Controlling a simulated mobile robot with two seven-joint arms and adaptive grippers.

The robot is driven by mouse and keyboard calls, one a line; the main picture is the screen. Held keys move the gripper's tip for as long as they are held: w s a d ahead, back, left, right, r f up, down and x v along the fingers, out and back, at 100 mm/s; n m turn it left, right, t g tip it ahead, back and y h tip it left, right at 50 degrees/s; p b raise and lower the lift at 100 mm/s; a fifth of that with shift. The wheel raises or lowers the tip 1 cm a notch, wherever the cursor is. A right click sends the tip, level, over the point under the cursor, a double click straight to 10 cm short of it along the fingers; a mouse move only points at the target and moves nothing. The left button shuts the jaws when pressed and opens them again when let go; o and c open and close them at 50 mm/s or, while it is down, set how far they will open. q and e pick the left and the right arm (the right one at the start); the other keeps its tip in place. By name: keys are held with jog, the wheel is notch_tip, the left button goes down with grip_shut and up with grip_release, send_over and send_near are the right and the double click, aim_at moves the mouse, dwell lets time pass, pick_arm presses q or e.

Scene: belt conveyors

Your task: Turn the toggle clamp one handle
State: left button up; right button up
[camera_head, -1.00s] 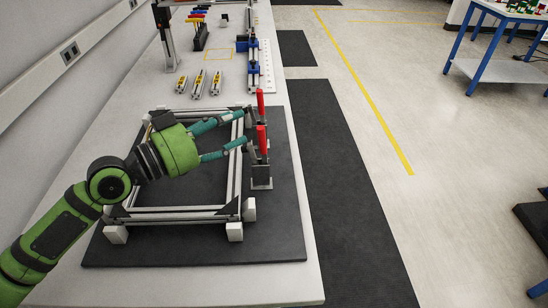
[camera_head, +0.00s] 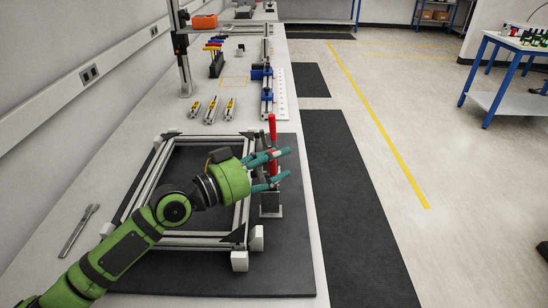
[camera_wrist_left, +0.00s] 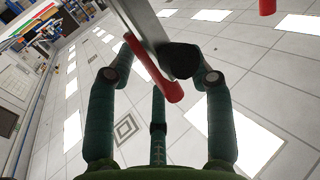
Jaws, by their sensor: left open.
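Two toggle clamps with upright red handles stand at the right side of the aluminium frame (camera_head: 190,240). The far red handle (camera_head: 272,128) rises clear behind my gripper. The near red handle (camera_head: 274,165) is between the fingers of my left gripper (camera_head: 278,168), which is open around it. In the left wrist view the near handle (camera_wrist_left: 150,70) lies between the spread teal fingers, with a grey bar beside it; contact cannot be told. Part of the other red handle (camera_wrist_left: 267,6) shows at the top edge. My right gripper is not in view.
The frame rests on a black mat (camera_head: 220,284) on the white bench. A wrench (camera_head: 80,228) lies at the left. Several small clamps (camera_head: 211,110) and a tool rack (camera_head: 216,60) stand farther back. Floor is free at the right.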

pick_arm(q)
grip_shut()
